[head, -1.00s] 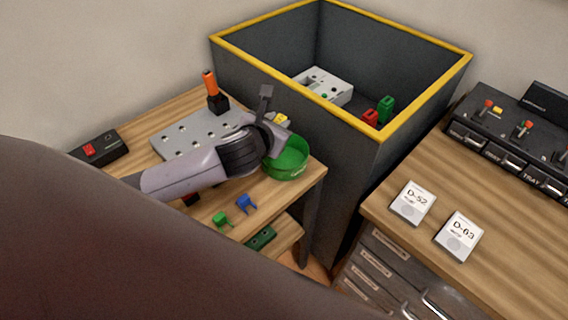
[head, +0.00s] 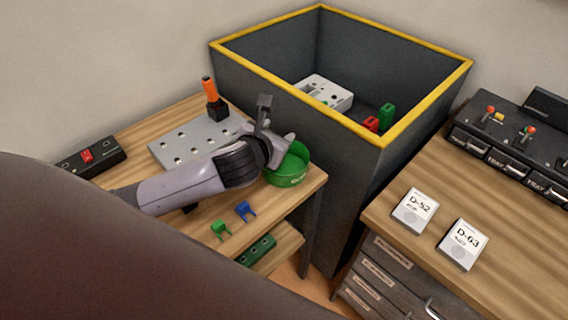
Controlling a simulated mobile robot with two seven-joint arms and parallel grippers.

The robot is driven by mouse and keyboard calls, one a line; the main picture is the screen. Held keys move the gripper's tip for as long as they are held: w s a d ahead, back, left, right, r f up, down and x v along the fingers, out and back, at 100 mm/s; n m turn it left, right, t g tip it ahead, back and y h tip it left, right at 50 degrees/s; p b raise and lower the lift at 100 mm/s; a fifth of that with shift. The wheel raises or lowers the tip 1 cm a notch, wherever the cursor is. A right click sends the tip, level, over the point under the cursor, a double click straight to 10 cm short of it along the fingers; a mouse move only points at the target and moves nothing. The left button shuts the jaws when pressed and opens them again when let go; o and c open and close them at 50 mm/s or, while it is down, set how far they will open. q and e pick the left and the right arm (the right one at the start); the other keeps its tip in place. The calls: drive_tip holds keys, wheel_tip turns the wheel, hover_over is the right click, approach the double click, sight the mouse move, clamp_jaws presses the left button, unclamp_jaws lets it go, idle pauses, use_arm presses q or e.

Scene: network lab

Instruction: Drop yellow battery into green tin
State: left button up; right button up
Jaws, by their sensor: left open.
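The green tin (head: 289,172) stands at the right end of the left-hand wooden table. My left gripper (head: 277,130) is over the tin's back left side, with its jaws open. The gripper and wrist cover part of the tin's opening, so I cannot see what is inside. The yellow battery does not show in this view; I cannot tell whether it is inside the tin or hidden behind the gripper. My right gripper is not in view.
A grey perforated plate (head: 183,143), an orange-handled tool (head: 211,91) and a black switch box (head: 90,157) are on the table. Blue (head: 245,210) and green (head: 220,229) clips lie in front. A deep yellow-rimmed bin (head: 300,105) stands behind. Cards (head: 414,210) lie on the right bench.

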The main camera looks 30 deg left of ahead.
use_arm(q)
drive_tip(key=v, duration=0.6)
drive_tip(key=shift+s, duration=0.25)
